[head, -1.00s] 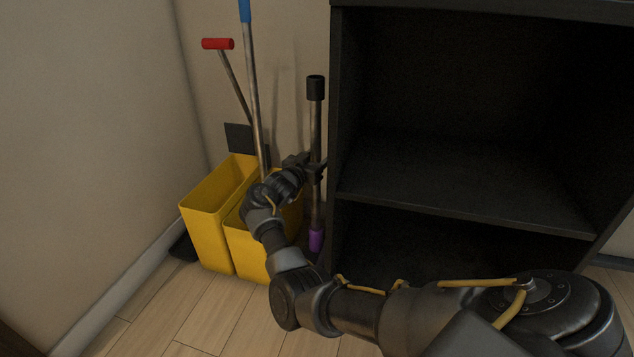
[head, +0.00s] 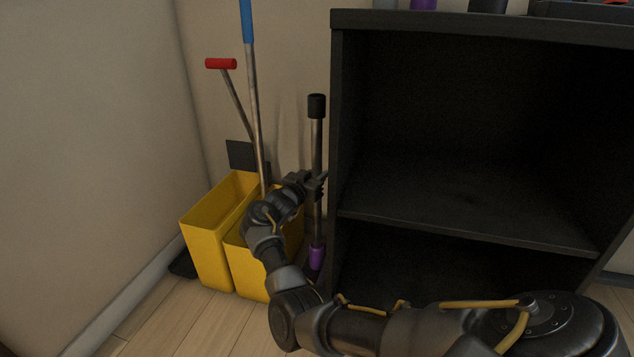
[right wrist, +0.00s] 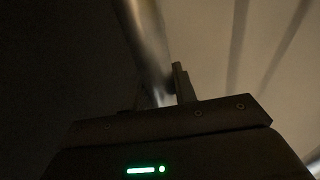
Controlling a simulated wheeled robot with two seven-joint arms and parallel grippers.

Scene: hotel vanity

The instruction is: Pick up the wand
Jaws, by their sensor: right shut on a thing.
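The wand (head: 316,148) is a metal tube with a black cap on top and a purple lower end. It stands nearly upright between the yellow bucket and the black shelf unit. My right gripper (head: 317,183) is shut on the middle of its shaft. In the right wrist view the shiny shaft (right wrist: 147,38) runs down between the fingers, which are dark and partly hidden by the gripper body. Whether the wand's lower end touches the floor is hard to tell. My left gripper is not in view.
A yellow two-part mop bucket (head: 207,245) stands left of the wand, with a blue-topped pole (head: 254,110) and a red-handled lever (head: 221,64). The black shelf unit (head: 465,215) is close on the right, its shelves empty. Several items stand on its top. A wall is behind.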

